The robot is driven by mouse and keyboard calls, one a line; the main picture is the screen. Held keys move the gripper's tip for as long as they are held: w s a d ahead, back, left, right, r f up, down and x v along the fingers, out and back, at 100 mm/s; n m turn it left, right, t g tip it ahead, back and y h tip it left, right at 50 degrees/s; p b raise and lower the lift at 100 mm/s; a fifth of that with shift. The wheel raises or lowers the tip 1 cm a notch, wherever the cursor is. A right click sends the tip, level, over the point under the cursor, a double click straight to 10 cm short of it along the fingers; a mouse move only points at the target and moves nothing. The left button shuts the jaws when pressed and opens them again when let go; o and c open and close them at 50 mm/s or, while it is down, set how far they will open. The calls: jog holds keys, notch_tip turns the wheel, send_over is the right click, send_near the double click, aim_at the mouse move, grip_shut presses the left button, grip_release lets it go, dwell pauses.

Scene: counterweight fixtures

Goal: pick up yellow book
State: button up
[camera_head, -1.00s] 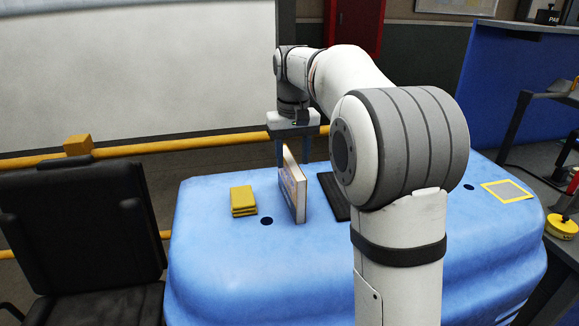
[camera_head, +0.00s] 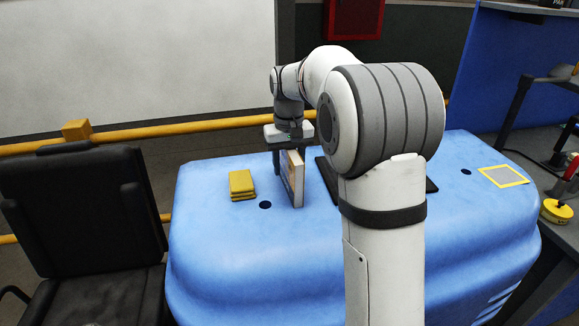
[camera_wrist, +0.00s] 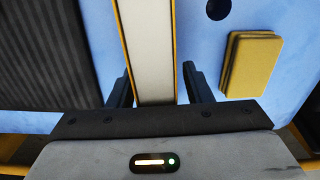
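The yellow book stands upright on the blue table, its pale cover side showing in the head view (camera_head: 294,185). In the wrist view its white page edge between thin yellow-orange covers (camera_wrist: 147,50) runs down between my fingers. My gripper (camera_head: 287,158) points down at the far end of the book. The wrist view shows my gripper (camera_wrist: 159,85) open, one finger on each side of the book, with a narrow gap showing at each finger. The far finger is partly hidden in the head view.
A small yellow stack (camera_head: 242,185) lies left of the book, beside a dark hole (camera_head: 265,205) in the blue table (camera_head: 250,255). A black ribbed pad (camera_wrist: 35,55) lies on the book's other side. A black chair (camera_head: 85,220) stands at the left.

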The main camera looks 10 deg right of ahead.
grip_shut()
jog(key=shift+r, duration=0.1)
dwell(0.4)
